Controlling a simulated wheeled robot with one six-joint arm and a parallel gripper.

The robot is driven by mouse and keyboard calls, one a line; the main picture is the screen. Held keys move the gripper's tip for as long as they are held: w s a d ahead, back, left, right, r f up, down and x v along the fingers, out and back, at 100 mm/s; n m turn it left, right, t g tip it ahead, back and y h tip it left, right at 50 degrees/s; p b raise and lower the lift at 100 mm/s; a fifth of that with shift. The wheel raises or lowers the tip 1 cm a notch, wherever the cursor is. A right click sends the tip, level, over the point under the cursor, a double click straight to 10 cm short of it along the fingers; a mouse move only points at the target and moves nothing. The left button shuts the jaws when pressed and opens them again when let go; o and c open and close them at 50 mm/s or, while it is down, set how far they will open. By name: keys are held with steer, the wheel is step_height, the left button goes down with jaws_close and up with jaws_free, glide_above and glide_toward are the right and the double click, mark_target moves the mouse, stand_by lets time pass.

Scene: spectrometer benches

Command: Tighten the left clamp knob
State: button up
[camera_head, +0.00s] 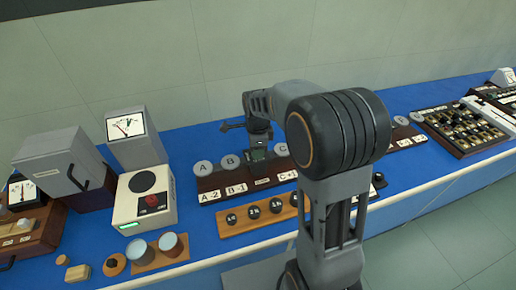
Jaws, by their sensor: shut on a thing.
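My gripper (259,137) reaches down over the dark panel (208,185), between the round grey discs marked B (230,162) and C (281,150). It is shut on the left clamp knob, which its jaws and the arm mostly hide. A small green-faced part (258,154) shows just below the jaws, at the back of the panel. The knob's angle cannot be told from this view.
A wooden strip with several black knobs (229,222) lies in front of the panel. A white box with a red knob (145,199), meters and cups on a wooden holder (158,263) stand at left. A switchboard (462,126) stands at right.

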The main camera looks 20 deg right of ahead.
steer(key=o, duration=0.9)
step_height(320, 180, up, 14)
steer(key=shift+f, duration=0.1)
stand_by(0.4)
stand_by(0.4)
